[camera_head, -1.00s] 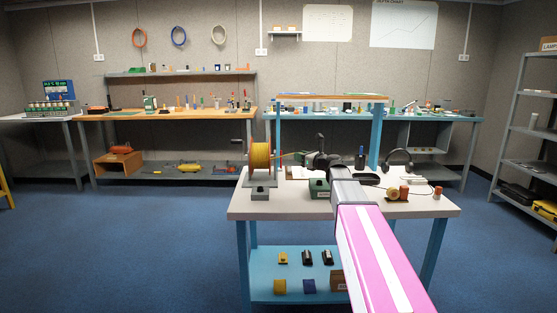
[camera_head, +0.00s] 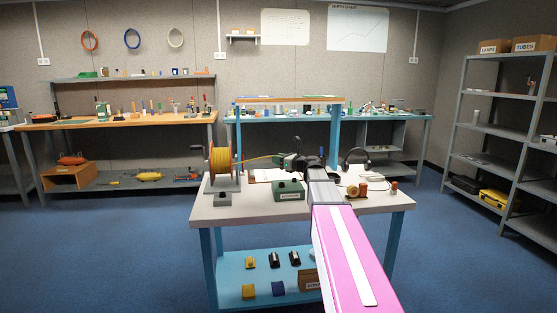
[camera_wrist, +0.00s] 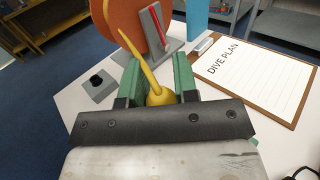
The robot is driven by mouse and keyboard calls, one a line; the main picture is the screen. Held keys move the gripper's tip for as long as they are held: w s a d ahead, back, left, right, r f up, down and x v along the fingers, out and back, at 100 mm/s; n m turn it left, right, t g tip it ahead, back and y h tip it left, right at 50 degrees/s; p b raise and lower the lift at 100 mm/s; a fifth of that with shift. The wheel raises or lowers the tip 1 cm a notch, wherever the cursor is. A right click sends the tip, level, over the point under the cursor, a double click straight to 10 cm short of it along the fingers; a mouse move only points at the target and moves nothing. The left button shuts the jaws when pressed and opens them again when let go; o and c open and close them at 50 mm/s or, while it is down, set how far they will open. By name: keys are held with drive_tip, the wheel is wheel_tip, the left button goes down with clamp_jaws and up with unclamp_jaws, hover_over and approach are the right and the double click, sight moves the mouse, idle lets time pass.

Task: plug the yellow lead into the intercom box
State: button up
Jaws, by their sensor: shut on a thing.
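The yellow lead (camera_head: 259,159) runs from the reel (camera_head: 220,162) across to my gripper (camera_head: 279,160). In the wrist view, my gripper (camera_wrist: 158,88) has its green-padded fingers shut on the rounded yellow end of the lead (camera_wrist: 158,95), and the cord rises from it towards the orange reel (camera_wrist: 146,22). The green intercom box (camera_head: 289,190) sits on the table below my gripper, with a pale label on its front. My gripper is above the box and apart from it. The box's socket cannot be made out.
A grey box with a black knob (camera_wrist: 99,87) stands at the table's left. A clipboard marked DIVE PLAN (camera_wrist: 211,73) lies behind. A headset (camera_head: 356,157) and small brown items (camera_head: 357,190) are at the right. The front table edge (camera_head: 255,213) is clear.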

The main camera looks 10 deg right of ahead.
drive_tip(key=shift+f, duration=2.65)
drive_tip(key=shift+f, duration=1.3)
drive_tip(key=o, duration=1)
drive_tip(key=v, duration=1)
drive_tip(key=shift+s+d, duration=0.25)
drive_tip(key=shift+s, duration=0.05)
